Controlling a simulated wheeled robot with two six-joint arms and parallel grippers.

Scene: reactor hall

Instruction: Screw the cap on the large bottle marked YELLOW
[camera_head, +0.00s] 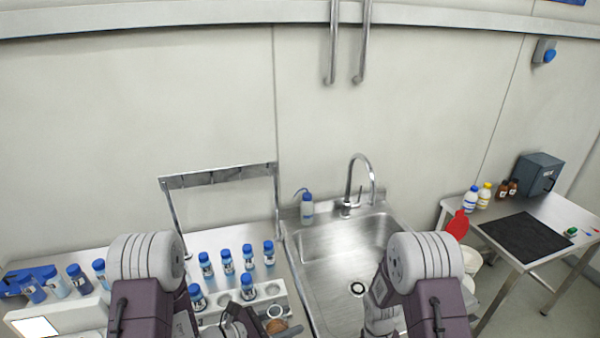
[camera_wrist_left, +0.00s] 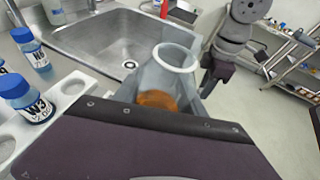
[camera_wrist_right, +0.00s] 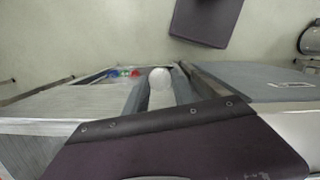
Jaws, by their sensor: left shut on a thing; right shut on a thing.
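My left gripper (camera_wrist_left: 165,88) is shut on an open vessel with a pale round rim (camera_wrist_left: 176,57) and an amber-brown body (camera_wrist_left: 157,100). Its mouth faces up and no cap sits on it. The same vessel shows in the head view (camera_head: 276,325) at the bottom edge, partly hidden by my gripper. I see no readable YELLOW marking on it. My right gripper (camera_wrist_right: 160,88) is shut on a smooth white rounded thing, perhaps a cap (camera_wrist_right: 160,77). In the head view my right arm hides that gripper. The grippers are apart.
A white rack (camera_head: 210,318) with several blue-capped bottles stands left of the steel sink (camera_head: 345,245). A side table (camera_head: 470,222) at right holds a yellow-capped bottle (camera_head: 485,195), a blue-capped bottle (camera_head: 471,199), brown bottles (camera_head: 508,188), a dark mat (camera_head: 525,237) and small coloured pieces (camera_head: 572,231).

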